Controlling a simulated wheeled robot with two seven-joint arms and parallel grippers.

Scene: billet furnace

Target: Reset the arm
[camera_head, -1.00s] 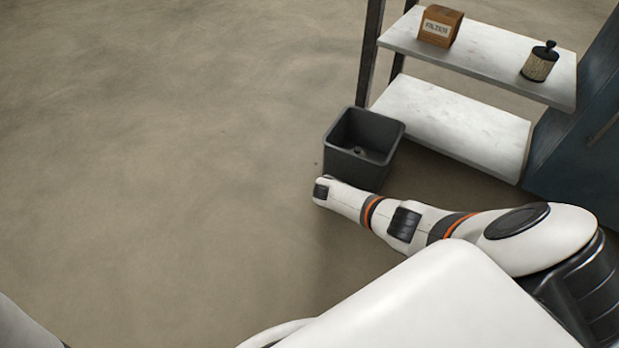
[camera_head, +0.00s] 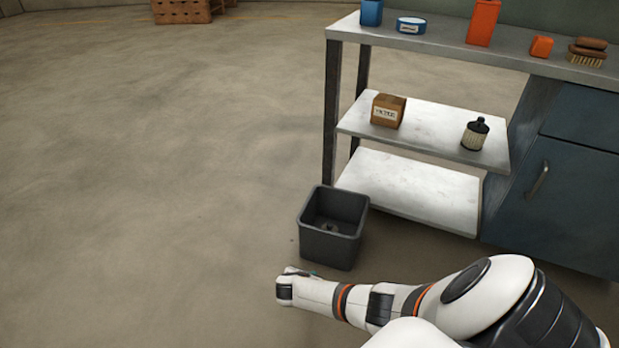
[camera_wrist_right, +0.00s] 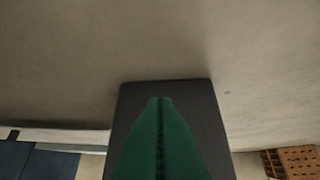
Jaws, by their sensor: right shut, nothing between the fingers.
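My right arm comes in from the lower right in the head view, stretched to the left. Its wrist end is low over the floor, just in front of the dark grey bin (camera_head: 330,247). In the right wrist view, the green fingers of my right gripper (camera_wrist_right: 160,102) lie together with nothing between them. A dark shape behind them looks like the bin's wall. In the head view the fingers are mostly hidden by the wrist. My left gripper is out of view.
A steel bench (camera_head: 440,39) carries a blue container, a tape roll, orange items and a brush. A blue cabinet (camera_head: 560,205) stands right. The left floor is clear.

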